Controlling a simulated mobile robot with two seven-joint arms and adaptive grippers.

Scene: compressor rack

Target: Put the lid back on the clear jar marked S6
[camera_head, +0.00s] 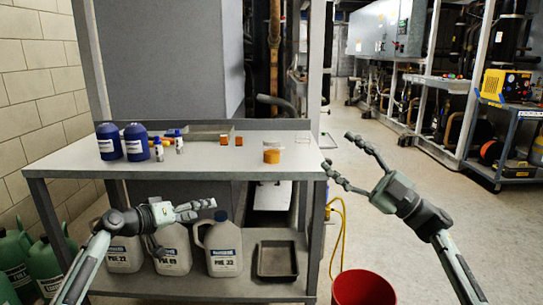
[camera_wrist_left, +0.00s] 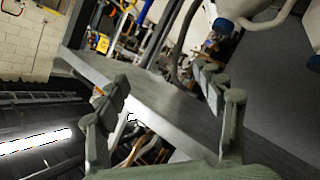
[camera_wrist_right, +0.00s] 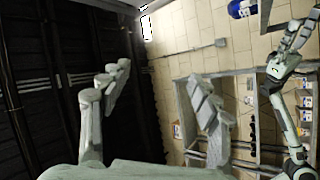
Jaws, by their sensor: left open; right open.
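A small jar-like container with orange in its lower part and a pale top (camera_head: 272,154) stands near the right end of the bench top. Two small orange pieces (camera_head: 232,141) sit behind it to the left. Small blue-capped bottles (camera_head: 159,151) stand further left. I cannot read an S6 mark or tell which piece is the lid. My left gripper (camera_head: 203,209) is open and empty in front of the bench's front edge, below the top; its spread fingers show in the left wrist view (camera_wrist_left: 165,115). My right gripper (camera_head: 338,150) is open and empty, off the bench's right end.
The grey bench (camera_head: 215,165) has clear top space at the front middle. Two dark blue bottles (camera_head: 123,142) stand at its left. White jugs (camera_head: 222,248) and a black tray (camera_head: 277,260) are on the lower shelf. A red bucket (camera_head: 363,288) stands on the floor at right.

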